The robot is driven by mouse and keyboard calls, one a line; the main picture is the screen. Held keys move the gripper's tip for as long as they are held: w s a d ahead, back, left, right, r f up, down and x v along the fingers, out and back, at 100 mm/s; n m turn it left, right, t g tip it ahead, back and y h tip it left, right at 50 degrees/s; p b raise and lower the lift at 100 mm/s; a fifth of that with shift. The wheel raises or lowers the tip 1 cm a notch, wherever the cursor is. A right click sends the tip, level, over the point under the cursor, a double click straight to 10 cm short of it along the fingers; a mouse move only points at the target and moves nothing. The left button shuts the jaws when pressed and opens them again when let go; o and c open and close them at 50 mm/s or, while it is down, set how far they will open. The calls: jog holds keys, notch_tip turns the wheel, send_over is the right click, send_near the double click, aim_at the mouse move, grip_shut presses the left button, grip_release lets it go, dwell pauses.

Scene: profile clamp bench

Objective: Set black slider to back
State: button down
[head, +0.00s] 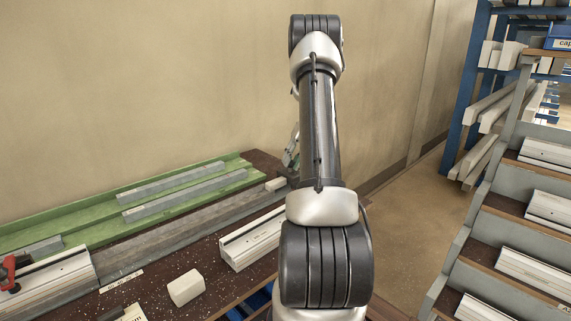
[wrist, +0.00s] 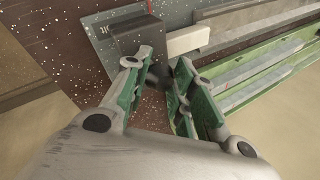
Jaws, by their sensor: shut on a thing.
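In the wrist view a dark block (wrist: 132,34), which I take to be the black slider, stands on a grey plate (wrist: 101,30) with markings too small to read. My gripper (wrist: 163,66) has its green-padded fingers on either side of a small dark part that appears to belong to the slider. It is shut on that part, though the contact is partly hidden by the fingers. In the head view my gripper (head: 291,158) is mostly behind my arm, at the bench's far end, and the slider is hidden.
A pale block (wrist: 188,40) lies right beside the slider; it also shows in the head view (head: 276,184). Green rails (head: 160,190) with grey profiles run along the wall. A white block (head: 187,288) and white profile (head: 250,240) lie on the bench. A stepped rack (head: 478,235) stands right.

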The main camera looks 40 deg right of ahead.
jog(key=shift+d, duration=0.6)
jog(key=shift+s, duration=0.1)
jog(key=c, duration=1.2)
grip_release()
jog(key=shift+d, duration=0.2)
jog(key=shift+o, duration=0.2)
jog(key=shift+a, duration=0.1)
jog(key=shift+r, duration=0.1)
jog(key=shift+r, duration=0.35)
jog(key=v, duration=1.1)
jog(key=shift+d, duration=0.2)
jog(key=shift+s, duration=0.1)
